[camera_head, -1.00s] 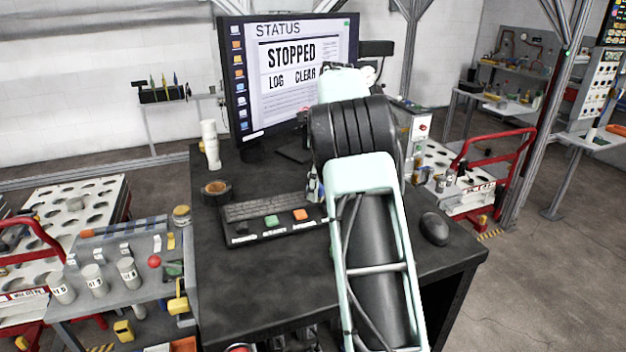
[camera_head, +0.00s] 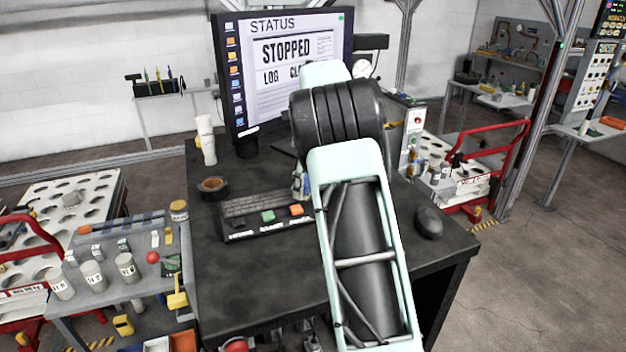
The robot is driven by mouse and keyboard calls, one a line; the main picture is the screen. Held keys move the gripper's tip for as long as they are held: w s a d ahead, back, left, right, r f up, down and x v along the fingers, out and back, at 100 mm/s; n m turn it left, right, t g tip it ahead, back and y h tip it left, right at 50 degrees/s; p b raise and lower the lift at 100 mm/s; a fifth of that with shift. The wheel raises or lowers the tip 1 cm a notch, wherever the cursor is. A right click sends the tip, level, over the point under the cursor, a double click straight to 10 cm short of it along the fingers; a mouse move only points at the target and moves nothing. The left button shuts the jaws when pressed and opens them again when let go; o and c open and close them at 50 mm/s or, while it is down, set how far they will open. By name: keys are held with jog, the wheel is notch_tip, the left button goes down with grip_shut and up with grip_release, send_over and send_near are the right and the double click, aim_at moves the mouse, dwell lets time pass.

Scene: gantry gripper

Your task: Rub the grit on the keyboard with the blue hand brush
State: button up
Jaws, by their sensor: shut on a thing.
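The keyboard (camera_head: 252,208) lies on the dark desk (camera_head: 250,280), in front of the monitor. It is dark, with a green and an orange key block on its front strip. My arm covers its right end. Grit on it is too small to make out. My gripper (camera_head: 301,183) is mostly hidden behind my arm. Only a small grey and bluish part shows at the keyboard's right end, shut on what seems to be the blue hand brush (camera_head: 297,194). Whether the brush touches the keys cannot be told.
The monitor (camera_head: 285,75) reads STOPPED. A pale cylinder (camera_head: 206,140) and a dark round roll (camera_head: 212,187) stand left of the keyboard. A mouse (camera_head: 429,222) lies right of my arm. The desk's front left is clear. A cluttered side bench (camera_head: 150,290) adjoins on the left.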

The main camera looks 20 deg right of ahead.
jog(key=shift+s+a+f, duration=0.1)
jog(key=shift+a+f, duration=0.05)
jog(key=shift+f, duration=0.05)
jog(key=shift+r+p, duration=0.3)
jog(key=shift+r, duration=2.75)
jog(key=shift+r, duration=1.5)
